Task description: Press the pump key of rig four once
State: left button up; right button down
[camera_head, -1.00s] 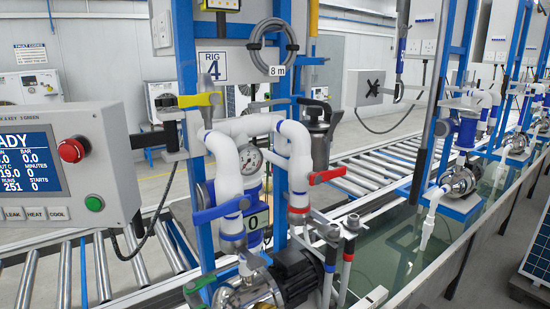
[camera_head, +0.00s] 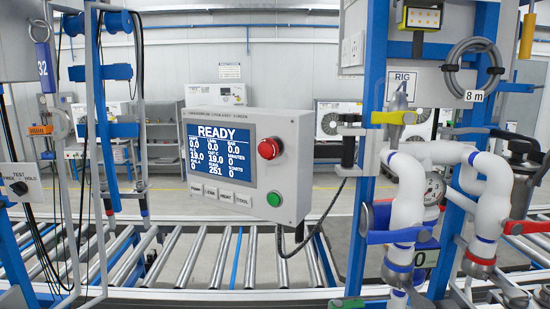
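The control box (camera_head: 290,150) of the rig hangs left of the blue post, its front facing me. Its screen (camera_head: 219,157) reads READY, with values of 0.0 and 19.0 and a count of 251. A row of pale keys lies under the screen. The leftmost, the pump key (camera_head: 195,189), has small lettering that seems to read PUMP; the leak, heat and cool keys follow to its right. A red button (camera_head: 269,148) and a green button (camera_head: 274,199) sit on the box's right side. The RIG sign (camera_head: 402,83) has its number largely covered.
White pipes (camera_head: 408,190) with a yellow lever (camera_head: 393,117), blue lever (camera_head: 395,236) and red lever (camera_head: 528,227) stand right of the box. A roller conveyor (camera_head: 200,262) runs below and behind it. Another blue frame with hanging cables (camera_head: 98,120) stands at left.

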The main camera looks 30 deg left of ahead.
aim_at(197, 188)
jog(key=u, duration=1.55)
jog(key=i+j+z, duration=0.2)
jog(key=j, duration=0.3)
jog(key=i+j+z, duration=0.2)
jog(key=j, duration=0.25)
jog(key=j+z, duration=0.15)
jog(key=j, duration=0.35)
jog(key=j+z, duration=0.2)
jog(key=j, duration=0.35)
jog(key=i, duration=0.05)
